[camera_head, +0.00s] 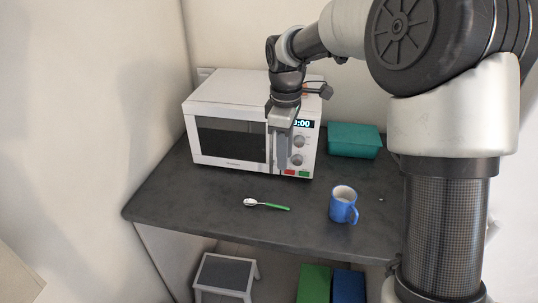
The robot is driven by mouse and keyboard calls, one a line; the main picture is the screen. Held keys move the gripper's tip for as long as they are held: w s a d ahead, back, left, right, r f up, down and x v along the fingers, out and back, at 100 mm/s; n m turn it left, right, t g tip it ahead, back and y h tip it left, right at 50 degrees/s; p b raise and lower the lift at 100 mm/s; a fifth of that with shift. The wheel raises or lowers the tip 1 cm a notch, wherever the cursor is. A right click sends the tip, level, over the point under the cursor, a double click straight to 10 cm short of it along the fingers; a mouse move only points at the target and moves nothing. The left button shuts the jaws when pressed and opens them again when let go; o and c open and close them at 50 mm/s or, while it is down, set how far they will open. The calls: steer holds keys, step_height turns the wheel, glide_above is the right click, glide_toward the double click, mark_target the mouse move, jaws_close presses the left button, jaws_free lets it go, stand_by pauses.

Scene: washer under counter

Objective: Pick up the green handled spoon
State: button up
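The spoon (267,205) lies flat on the dark counter near its front edge. Its pale bowl points left and its green handle points right. My gripper (282,166) hangs pointing down in front of the microwave's control panel, above and behind the spoon in the picture. It is apart from the spoon, and nothing shows held in it. The fingers are seen edge-on and small, so their opening is unclear.
A white microwave (232,139) stands at the back of the counter (185,205). A teal box (354,141) is at the back right. A blue mug (343,206) stands right of the spoon. A step stool (225,274) and green and blue items are below. The counter left of the spoon is clear.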

step_height(320, 180, down, 3)
steer(key=w+a+n, duration=0.1)
steer(key=w+a, duration=0.1)
glide_above(274, 204)
steer(key=f, duration=1.1)
steer(key=shift+s+d+f, duration=0.35)
steer(key=shift+d+f, duration=0.05)
steer(key=f, duration=0.4)
steer(key=shift+w+a+f, duration=0.1)
steer(key=shift+w+a, duration=0.15)
steer(key=shift+a, duration=0.15)
steer(key=shift+f, duration=0.5)
jaws_close()
